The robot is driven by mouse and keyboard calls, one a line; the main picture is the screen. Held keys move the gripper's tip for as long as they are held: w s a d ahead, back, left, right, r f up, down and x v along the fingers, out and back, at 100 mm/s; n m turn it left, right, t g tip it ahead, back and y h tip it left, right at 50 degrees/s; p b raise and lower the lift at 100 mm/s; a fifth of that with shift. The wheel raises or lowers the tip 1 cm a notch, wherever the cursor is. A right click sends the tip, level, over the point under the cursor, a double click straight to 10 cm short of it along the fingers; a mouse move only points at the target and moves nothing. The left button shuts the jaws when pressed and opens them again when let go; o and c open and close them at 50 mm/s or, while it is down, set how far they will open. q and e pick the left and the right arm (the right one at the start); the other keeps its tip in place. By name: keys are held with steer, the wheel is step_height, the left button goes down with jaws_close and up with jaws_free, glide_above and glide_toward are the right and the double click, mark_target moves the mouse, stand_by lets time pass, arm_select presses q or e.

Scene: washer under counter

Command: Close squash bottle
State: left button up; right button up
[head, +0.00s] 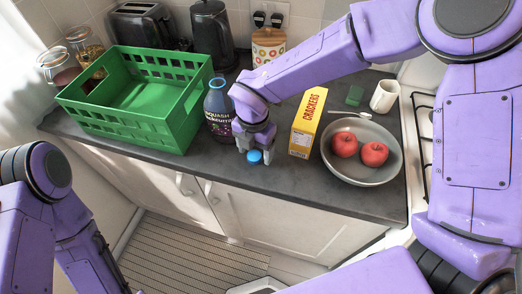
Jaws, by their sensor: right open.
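The squash bottle (217,108), dark with a printed label, stands upright on the counter against the right side of the green crate. Its grey-blue top is small, and I cannot make out its neck opening clearly. A bright blue cap (254,156) is near the counter's front edge, at the fingertips of my right gripper. My right gripper (256,150) points down, open, just right of and in front of the bottle. I cannot tell whether its fingers touch the cap. My left arm is at the lower left; its gripper is out of view.
The green crate (174,141) fills the counter's left part. A yellow crackers box (306,123) and a grey bowl (364,174) with two red apples (374,154) stand to the right. A kettle (212,35), toaster (140,24) and jars are behind. A white mug (384,96) is back right.

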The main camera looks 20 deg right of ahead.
steer(key=shift+f, duration=0.15)
steer(key=shift+a, duration=0.15)
steer(key=shift+s, duration=0.1)
steer(key=c, duration=1.1)
